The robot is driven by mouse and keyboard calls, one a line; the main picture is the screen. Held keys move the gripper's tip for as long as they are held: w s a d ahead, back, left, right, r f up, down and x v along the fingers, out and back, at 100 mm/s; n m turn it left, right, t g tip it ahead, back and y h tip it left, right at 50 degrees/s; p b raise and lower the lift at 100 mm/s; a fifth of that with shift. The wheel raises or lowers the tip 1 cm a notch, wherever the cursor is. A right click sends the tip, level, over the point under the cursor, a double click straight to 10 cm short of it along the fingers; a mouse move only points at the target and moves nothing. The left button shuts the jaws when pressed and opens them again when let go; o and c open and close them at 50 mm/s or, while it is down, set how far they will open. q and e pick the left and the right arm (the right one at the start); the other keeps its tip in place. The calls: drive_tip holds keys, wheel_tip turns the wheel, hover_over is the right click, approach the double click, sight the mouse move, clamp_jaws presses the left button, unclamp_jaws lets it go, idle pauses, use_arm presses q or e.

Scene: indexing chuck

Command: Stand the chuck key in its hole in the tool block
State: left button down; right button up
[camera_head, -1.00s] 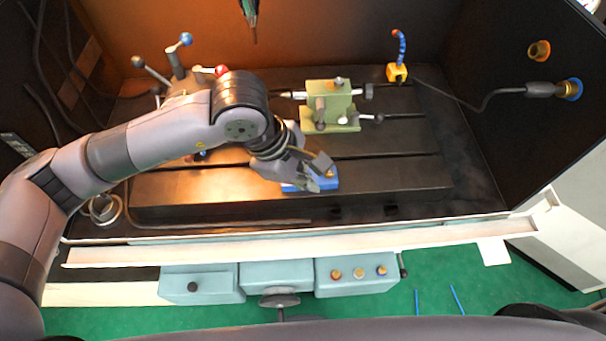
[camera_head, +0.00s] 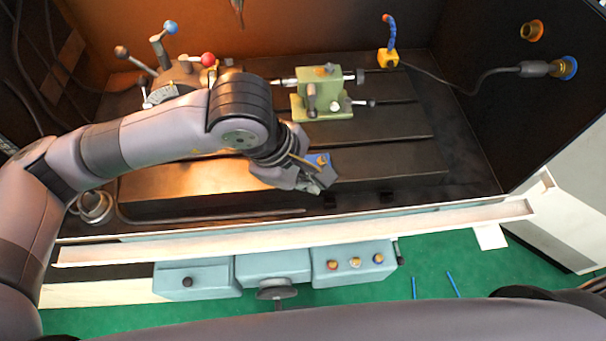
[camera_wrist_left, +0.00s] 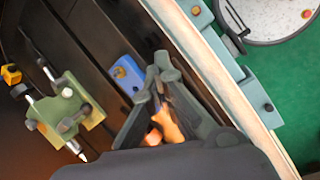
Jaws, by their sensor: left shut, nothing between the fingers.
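My left gripper (camera_head: 320,185) is shut over the front part of the machine table, with nothing held at its tips. A small blue block (camera_head: 321,159), likely the tool block, shows partly behind it. In the left wrist view the blue block (camera_wrist_left: 126,74) lies just beyond and left of the shut fingertips (camera_wrist_left: 160,68), with a small round yellowish feature on top. An orange piece (camera_wrist_left: 166,124) shows among the finger links; I cannot tell whether it is the chuck key's handle. No chuck key is clearly identifiable. My right gripper is not in view.
The indexing chuck (camera_head: 178,78) with ball-ended levers stands at the back left. A green fixture (camera_head: 323,95) with protruding rods stands behind the gripper. A yellow base with a blue hose (camera_head: 388,58) is farther back. The table's right front is clear; a pale rail (camera_head: 300,232) edges the front.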

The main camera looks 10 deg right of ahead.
use_arm(q)
drive_tip(key=shift+s+d+m+b, duration=0.3)
drive_tip(key=shift+s+b, duration=0.1)
drive_tip(key=shift+s, duration=0.25)
drive_tip(key=shift+s+d+m+b, duration=0.2)
drive_tip(key=shift+s+m+b, duration=0.15)
drive_tip(key=shift+s, duration=0.25)
drive_tip(key=shift+s, duration=0.2)
drive_tip(key=s+d+m+t+b, duration=0.1)
drive_tip(key=s+d+m+b, duration=0.1)
drive_tip(key=s, duration=0.4)
drive_tip(key=shift+s+d+m+t+y+b, duration=0.35)
drive_tip(key=shift+m+b, duration=0.2)
drive_tip(key=shift+b, duration=0.45)
idle(0.9)
drive_tip(key=c, duration=2.4)
unclamp_jaws()
drive_tip(key=shift+a, duration=0.1)
drive_tip(key=c, duration=1.9)
unclamp_jaws()
wheel_tip(320, 180, up, 10)
